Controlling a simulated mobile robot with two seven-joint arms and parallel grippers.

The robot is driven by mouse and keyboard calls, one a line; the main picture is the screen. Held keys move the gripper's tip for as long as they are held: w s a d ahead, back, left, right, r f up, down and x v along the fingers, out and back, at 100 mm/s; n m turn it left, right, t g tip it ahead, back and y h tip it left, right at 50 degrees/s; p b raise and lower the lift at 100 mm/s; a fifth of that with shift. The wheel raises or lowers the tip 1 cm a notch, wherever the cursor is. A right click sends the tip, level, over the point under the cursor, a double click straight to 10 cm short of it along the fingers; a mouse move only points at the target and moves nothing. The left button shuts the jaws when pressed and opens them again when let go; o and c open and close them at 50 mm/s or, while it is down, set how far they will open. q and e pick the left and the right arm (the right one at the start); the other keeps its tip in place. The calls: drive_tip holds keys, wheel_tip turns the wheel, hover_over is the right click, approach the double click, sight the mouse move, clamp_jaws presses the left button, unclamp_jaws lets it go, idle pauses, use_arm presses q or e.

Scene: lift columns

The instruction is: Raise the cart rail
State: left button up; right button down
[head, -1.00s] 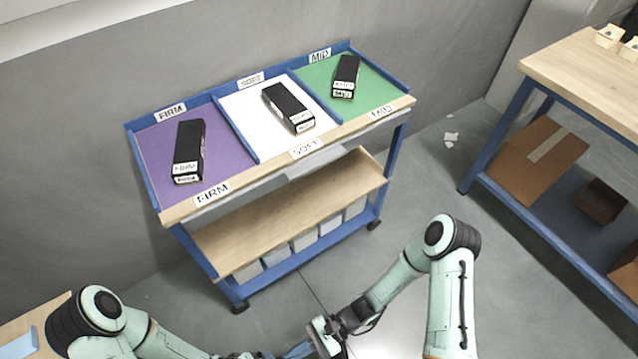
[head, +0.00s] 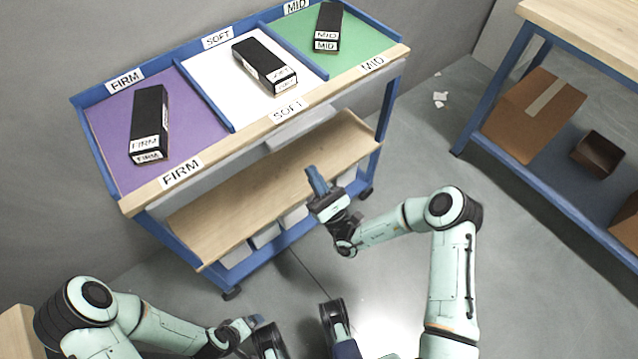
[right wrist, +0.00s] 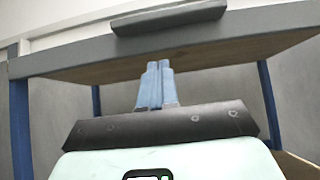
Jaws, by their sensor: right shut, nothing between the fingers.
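The blue-framed cart (head: 160,235) stands ahead, its top split into purple FIRM, white SOFT and green MID sections. A pale wooden front rail (head: 237,137) runs along its top edge with matching labels. A grey bar (head: 300,128) sits under that edge near the middle; a dark grey bar (right wrist: 170,17) shows at the top of the right wrist view. My right gripper (head: 316,181) is shut and empty, in front of the cart and below the front rail; its blue fingers (right wrist: 155,84) point at the cart's underside. My left gripper (head: 253,321) is low at the bottom, its opening unclear.
Black labelled boxes lie in the sections: FIRM (head: 149,115), SOFT (head: 262,62) and MID (head: 328,22). A wooden lower shelf (head: 230,205) has pale bins beneath it. A workbench (head: 590,50) with a cardboard box (head: 535,115) stands right.

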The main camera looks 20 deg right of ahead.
sight(301, 131)
use_arm(q)
drive_tip(key=shift+w+a+f, duration=0.2)
drive_tip(key=shift+w+f, duration=0.05)
drive_tip(key=shift+w, duration=0.05)
use_arm(e)
drive_tip(key=w+a+r, duration=0.1)
drive_tip(key=w+r, duration=0.2)
drive_tip(key=r, duration=0.4)
drive_tip(key=shift+a+r, duration=0.15)
drive_tip(key=shift+w, duration=0.1)
